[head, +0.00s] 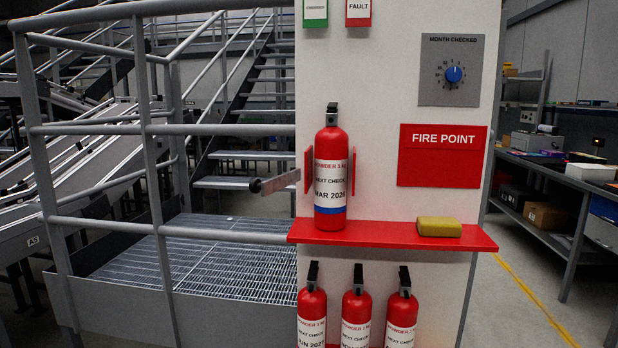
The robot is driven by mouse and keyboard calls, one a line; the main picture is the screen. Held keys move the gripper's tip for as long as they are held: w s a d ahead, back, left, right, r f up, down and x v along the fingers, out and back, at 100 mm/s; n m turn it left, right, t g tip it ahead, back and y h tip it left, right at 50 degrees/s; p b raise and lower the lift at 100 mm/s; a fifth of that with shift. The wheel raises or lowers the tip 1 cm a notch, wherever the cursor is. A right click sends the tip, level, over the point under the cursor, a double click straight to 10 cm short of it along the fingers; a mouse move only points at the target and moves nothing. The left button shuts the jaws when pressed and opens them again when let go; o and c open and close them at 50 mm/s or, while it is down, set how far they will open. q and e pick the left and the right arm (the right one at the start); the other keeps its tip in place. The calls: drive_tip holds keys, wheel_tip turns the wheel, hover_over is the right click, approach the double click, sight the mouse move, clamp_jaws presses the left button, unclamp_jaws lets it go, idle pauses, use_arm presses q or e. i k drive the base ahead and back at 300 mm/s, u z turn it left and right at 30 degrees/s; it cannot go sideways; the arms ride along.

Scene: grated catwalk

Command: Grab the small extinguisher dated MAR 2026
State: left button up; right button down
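A small red extinguisher (331,165) with a black valve stands upright on a red shelf (400,238) on the pale post. Its white label reads POWDER 1 KG, NEXT CHECK and what looks like MAR 2026; the last digit is not sharp. A blue band runs below the label. Red side plates (308,172) flank it at left and right. Below the shelf stand three similar extinguishers, at left (311,308), middle (356,308) and right (402,310). Their lower labels are cut off by the picture edge. Neither of my grippers shows.
A yellow block (439,227) lies on the shelf's right part. A grey bar with a dark round end (275,183) sticks out left of the post near the extinguisher. Grey railings (160,130) stand at left. A FIRE POINT box (442,156) and a dial panel (451,70) are on the post.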

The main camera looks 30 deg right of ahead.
sight(331, 143)
drive_tip(key=z, duration=0.5)
drive_tip(key=i, duration=0.75)
drive_tip(key=z, duration=0.35)
